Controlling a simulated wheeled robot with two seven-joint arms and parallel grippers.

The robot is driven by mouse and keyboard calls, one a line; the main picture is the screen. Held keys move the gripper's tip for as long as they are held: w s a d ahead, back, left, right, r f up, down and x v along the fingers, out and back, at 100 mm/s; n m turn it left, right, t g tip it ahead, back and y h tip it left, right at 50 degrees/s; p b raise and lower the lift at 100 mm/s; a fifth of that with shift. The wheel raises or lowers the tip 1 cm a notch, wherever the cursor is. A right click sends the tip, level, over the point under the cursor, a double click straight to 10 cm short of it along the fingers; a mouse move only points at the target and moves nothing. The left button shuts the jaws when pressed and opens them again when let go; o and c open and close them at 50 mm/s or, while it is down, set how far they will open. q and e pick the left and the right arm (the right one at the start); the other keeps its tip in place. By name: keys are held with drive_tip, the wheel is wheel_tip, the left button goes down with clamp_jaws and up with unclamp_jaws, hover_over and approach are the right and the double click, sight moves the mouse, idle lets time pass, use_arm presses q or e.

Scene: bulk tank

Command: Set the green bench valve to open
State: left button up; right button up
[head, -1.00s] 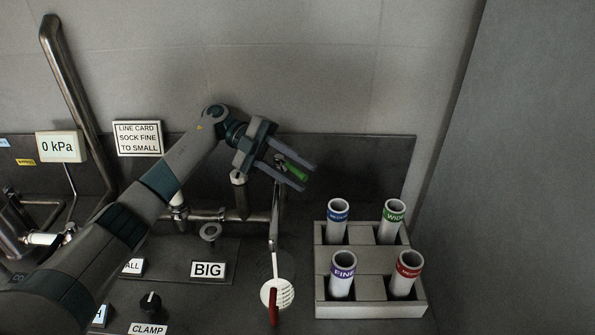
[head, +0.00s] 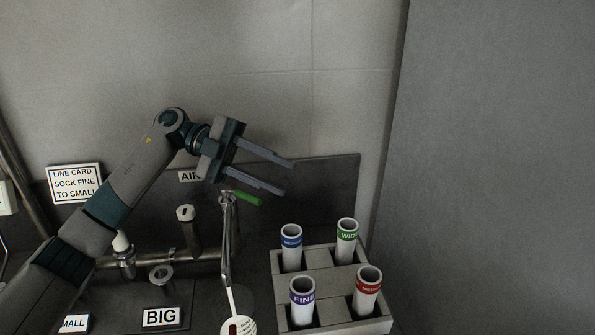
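The bench valve's green handle (head: 247,198) sits on top of an upright metal pipe (head: 227,240) behind the bench. It points to the right and slightly down in the picture. My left gripper (head: 286,177) is open, its two fingers reaching right just above the handle. The lower finger passes close over the handle; I cannot tell whether they touch. Nothing shows between the fingers. My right gripper is not in view.
A grey rack (head: 324,258) with several banded sleeves stands right of the valve. A metal pipe run with a grey-capped stub (head: 187,230) lies left of it. A BIG label (head: 161,317) and a partly covered AIR label (head: 189,176) show. The wall above is clear.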

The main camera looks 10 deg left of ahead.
use_arm(q)
drive_tip(key=d, duration=0.1)
drive_tip(key=d+r, duration=0.1)
drive_tip(key=d, duration=0.1)
drive_tip(key=d+r, duration=0.1)
drive_tip(key=shift+s+d+b, duration=0.15)
drive_tip(key=shift+s+b, duration=0.2)
drive_tip(key=shift+b, duration=0.05)
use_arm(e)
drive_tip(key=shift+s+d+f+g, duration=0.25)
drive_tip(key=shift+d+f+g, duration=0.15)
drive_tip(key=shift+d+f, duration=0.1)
